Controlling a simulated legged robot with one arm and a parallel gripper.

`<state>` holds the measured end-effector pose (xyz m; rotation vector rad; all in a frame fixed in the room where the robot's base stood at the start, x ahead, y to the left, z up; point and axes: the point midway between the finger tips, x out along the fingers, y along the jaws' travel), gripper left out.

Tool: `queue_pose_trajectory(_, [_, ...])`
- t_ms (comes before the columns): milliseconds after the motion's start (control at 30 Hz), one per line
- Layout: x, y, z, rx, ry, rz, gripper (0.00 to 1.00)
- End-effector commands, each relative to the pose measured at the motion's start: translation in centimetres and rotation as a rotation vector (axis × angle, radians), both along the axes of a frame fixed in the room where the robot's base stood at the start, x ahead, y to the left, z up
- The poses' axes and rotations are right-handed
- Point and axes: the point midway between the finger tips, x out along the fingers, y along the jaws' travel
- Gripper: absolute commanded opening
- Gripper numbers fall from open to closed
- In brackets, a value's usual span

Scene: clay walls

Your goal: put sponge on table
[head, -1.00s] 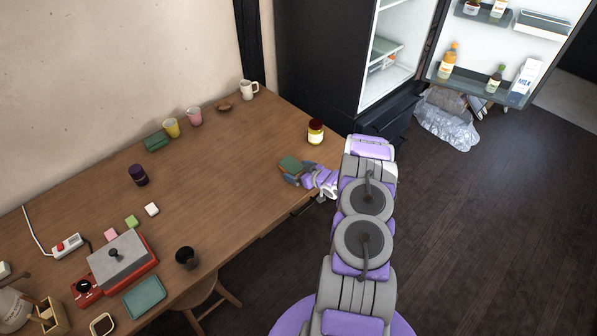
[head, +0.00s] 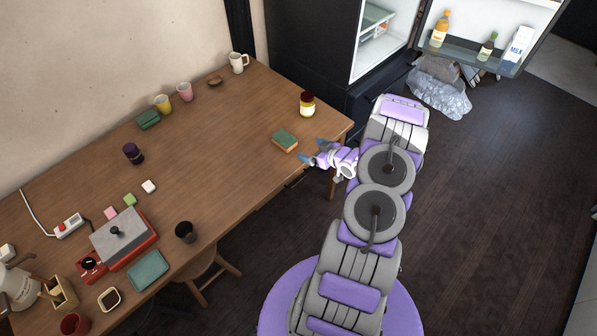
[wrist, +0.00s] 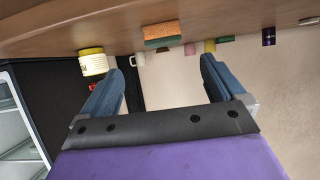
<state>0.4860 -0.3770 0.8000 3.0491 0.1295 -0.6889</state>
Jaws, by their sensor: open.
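A sponge (head: 285,141), green on top and orange-brown below, lies flat on the wooden table (head: 225,165) near its right end. It also shows in the wrist view (wrist: 162,36), ahead of the fingers and apart from them. My gripper (head: 312,150) is open and empty, just to the right of the sponge at the table's front edge. In the wrist view the two blue fingers (wrist: 165,82) are spread wide with nothing between them.
Cups, a mug (head: 238,62) and a dark purple jar (head: 133,153) stand farther off. A red and grey appliance (head: 122,238) is at the left. The middle of the table is clear. An open fridge (head: 385,40) stands behind.

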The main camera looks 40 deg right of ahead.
Motion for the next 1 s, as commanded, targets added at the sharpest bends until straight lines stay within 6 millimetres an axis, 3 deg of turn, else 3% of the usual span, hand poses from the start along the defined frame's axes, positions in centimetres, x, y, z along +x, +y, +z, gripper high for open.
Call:
queue_pose_trajectory(167, [2.0, -0.4, 2.8, -0.088, 0.111, -0.014, 0.96])
queue_pose_trajectory(300, [3.4, -0.4, 6.3, -0.177, 0.237, -0.05, 0.96])
queue_pose_trajectory(567, [3.6, 1.9, 13.6, -0.283, 0.448, -0.14, 0.96])
queue_pose_trajectory(767, [1.7, 5.9, 19.2, -0.313, 0.592, -0.208, 0.96])
queue_pose_trajectory(1000, [-3.1, 12.7, 25.0, -0.296, 0.755, -0.264, 0.96])
